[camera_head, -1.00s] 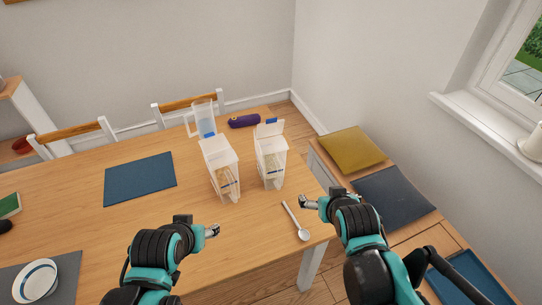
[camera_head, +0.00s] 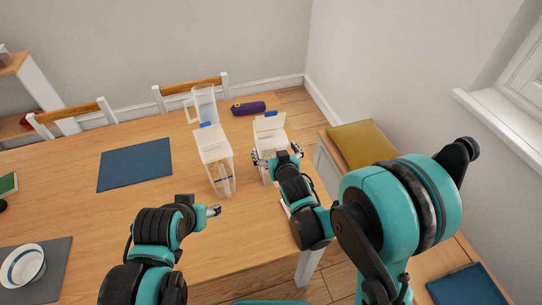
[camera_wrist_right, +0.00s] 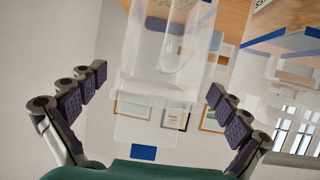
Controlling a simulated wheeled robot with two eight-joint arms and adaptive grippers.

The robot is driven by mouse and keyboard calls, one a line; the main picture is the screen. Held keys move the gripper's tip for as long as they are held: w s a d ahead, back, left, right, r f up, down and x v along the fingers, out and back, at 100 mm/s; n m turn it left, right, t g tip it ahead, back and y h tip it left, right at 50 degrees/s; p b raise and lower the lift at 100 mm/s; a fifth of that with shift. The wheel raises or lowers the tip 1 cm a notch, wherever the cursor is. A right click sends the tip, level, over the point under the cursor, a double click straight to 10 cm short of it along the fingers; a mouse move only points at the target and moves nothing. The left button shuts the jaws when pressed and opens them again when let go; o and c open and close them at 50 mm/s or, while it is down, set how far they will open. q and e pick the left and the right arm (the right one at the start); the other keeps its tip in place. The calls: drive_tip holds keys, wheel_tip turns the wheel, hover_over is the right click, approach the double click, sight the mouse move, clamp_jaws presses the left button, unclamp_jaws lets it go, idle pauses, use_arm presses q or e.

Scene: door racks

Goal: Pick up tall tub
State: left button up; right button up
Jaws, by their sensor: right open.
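Two clear plastic tubs with open lids stand upright on the table: a left tub (camera_head: 214,150) and a right tub (camera_head: 270,132). I cannot tell for sure which is meant by the tall tub. My right gripper (camera_head: 276,156) is open, with its fingers on either side of the right tub and partly hiding its lower half. In the right wrist view the clear tub (camera_wrist_right: 160,55) shows between the spread fingers of my right gripper (camera_wrist_right: 158,85). Contact is not clear. My left gripper (camera_head: 214,210) is over the table, in front of the left tub, apart from it.
A purple case (camera_head: 248,108) lies behind the tubs. A blue mat (camera_head: 135,165) lies on the table's left, and a white bowl (camera_head: 22,265) sits front left. A spoon is mostly hidden by my right arm. A bench with a yellow cushion (camera_head: 362,145) stands right.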

drive_tip(key=x, duration=0.3)
drive_tip(key=b+x, duration=0.1)
drive_tip(key=shift+w+a+r, duration=0.15)
drive_tip(key=shift+w+r, duration=0.05)
drive_tip(key=shift+w, duration=0.3)
drive_tip(key=shift+s, duration=0.1)
drive_tip(key=c, duration=1.8)
drive_tip(key=shift+r, duration=0.1)
